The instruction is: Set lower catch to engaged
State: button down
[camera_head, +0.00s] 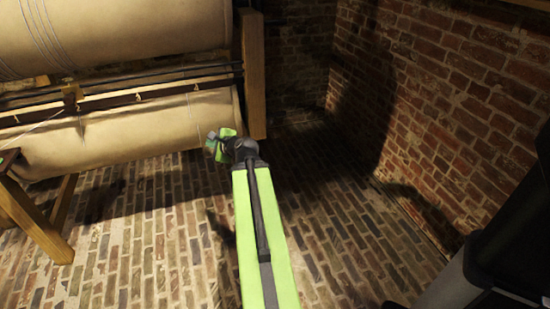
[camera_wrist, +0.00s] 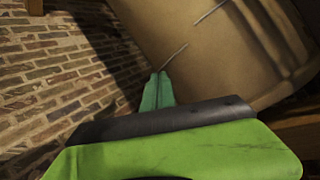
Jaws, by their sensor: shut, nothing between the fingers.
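My gripper (camera_head: 214,145) is at the end of my green arm, in front of the right end of the lower cream roll (camera_head: 150,125) in the head view. In the wrist view my gripper (camera_wrist: 158,88) is shut and empty, its teal fingers together. Its tips appear against or before the roll's pale surface (camera_wrist: 200,60); I cannot tell whether they touch. I cannot single out the lower catch in either view. Small brass-coloured hooks (camera_head: 138,97) sit along the rail between the two rolls.
A wooden post (camera_head: 254,75) stands at the rolls' right end. The upper cream roll (camera_head: 130,30) hangs above. A wooden trestle leg (camera_head: 38,225) is at the left. A brick wall (camera_head: 450,90) closes the right side. The brick floor (camera_head: 140,240) is mostly clear.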

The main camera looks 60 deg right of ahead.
jog(key=s+d+f+m+h+b, duration=0.3)
jog(key=s+d+m, duration=0.3)
jog(key=s+d, duration=0.3)
jog(key=s+d+f+m+g+h+b, duration=0.1)
jog(key=s+d+f+m+h+b, duration=0.3)
jog(key=s+d, duration=0.5)
jog(key=d+m+h+b, duration=0.1)
jog(key=m+b, duration=0.1)
jog(key=m, duration=0.1)
jog(key=shift+s+d, duration=0.25)
jog(key=shift+s, duration=0.1)
